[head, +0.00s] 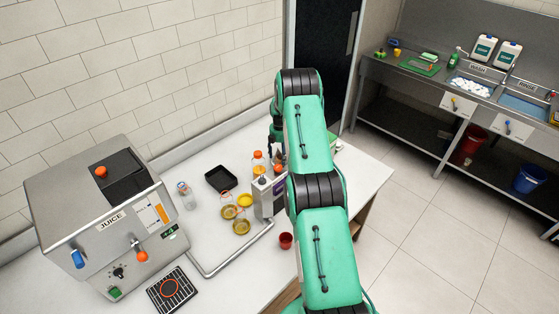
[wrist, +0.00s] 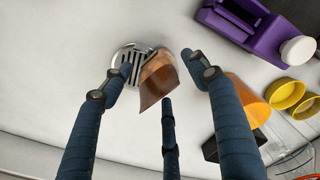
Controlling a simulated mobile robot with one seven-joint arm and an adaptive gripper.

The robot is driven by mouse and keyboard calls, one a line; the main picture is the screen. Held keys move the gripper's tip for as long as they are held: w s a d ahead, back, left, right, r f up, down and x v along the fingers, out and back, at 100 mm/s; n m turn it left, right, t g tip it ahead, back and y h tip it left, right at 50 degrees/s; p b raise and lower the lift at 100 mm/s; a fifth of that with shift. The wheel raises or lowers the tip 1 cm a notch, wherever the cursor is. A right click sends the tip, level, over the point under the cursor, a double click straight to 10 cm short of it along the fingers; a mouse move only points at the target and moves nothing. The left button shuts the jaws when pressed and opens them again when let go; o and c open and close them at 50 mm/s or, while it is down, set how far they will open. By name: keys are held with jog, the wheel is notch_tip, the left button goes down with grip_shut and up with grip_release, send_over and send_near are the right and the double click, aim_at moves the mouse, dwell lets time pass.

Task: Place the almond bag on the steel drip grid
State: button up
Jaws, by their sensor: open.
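A brown almond bag (wrist: 157,84) shows in the wrist view between my fingertips. It overlaps the right part of a round, slotted steel drip grid (wrist: 127,56); I cannot tell whether it rests flat on it or leans over its edge. My gripper (wrist: 160,72) is open, with its three dark blue fingers spread around the bag. I see no clear grip on the bag. In the head view my green arm covers this part of the counter, and the bag and round grid are hidden there.
In the wrist view a purple device (wrist: 250,25), yellow cups (wrist: 287,94) and an orange item (wrist: 250,98) stand to the right. In the head view the juicer (head: 105,215), a black tray (head: 221,179) and a red cup (head: 286,240) stand on the white counter.

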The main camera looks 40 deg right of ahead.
jog(key=shift+r, duration=3.95)
